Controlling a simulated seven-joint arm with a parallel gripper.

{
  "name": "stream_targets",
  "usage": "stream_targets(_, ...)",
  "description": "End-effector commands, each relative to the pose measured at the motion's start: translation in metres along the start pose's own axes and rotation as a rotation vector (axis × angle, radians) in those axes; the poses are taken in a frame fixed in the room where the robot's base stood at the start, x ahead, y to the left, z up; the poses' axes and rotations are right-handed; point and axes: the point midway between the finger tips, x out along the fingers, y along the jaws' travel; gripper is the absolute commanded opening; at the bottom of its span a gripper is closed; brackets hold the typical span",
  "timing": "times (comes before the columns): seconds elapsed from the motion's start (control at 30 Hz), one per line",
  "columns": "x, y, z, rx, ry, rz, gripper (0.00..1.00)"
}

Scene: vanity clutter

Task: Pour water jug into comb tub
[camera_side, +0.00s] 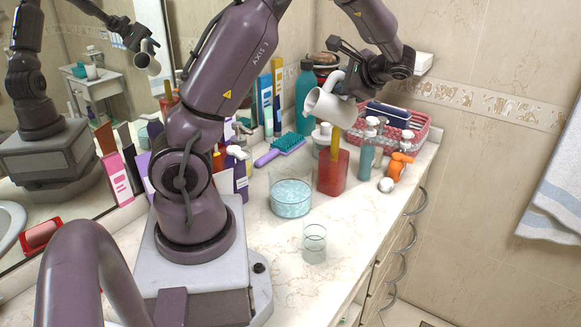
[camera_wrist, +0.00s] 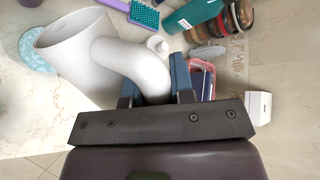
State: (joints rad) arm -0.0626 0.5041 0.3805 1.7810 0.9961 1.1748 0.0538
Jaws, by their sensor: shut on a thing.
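The white water jug (camera_side: 338,109) is held in the air, tilted with its mouth toward the left. It also shows large in the wrist view (camera_wrist: 82,62). My gripper (camera_side: 347,84) is shut on the jug's handle; its blue-padded fingers (camera_wrist: 155,90) close around the handle in the wrist view. The round clear tub with pale blue contents (camera_side: 290,198), which I take as the comb tub, stands on the counter below and left of the jug. In the wrist view the jug partly hides the tub (camera_wrist: 35,52). I see no water falling, and the jug's inside level is hidden.
A red bottle (camera_side: 333,172) stands between the tub and several pump bottles. A clear glass (camera_side: 314,243) stands nearer the front. A teal hairbrush (camera_side: 283,147) lies behind the tub. A pink basket (camera_side: 416,120) and a teal bottle (camera_side: 304,98) stand further back. The front counter is mostly clear.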

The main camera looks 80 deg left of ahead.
Motion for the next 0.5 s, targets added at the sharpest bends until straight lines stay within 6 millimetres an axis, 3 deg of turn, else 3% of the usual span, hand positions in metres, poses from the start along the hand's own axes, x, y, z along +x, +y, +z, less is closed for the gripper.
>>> stream_targets(0.5, 0.0002, 0.0001, 0.0018, -0.027, 0.018, -0.001, 0.0)
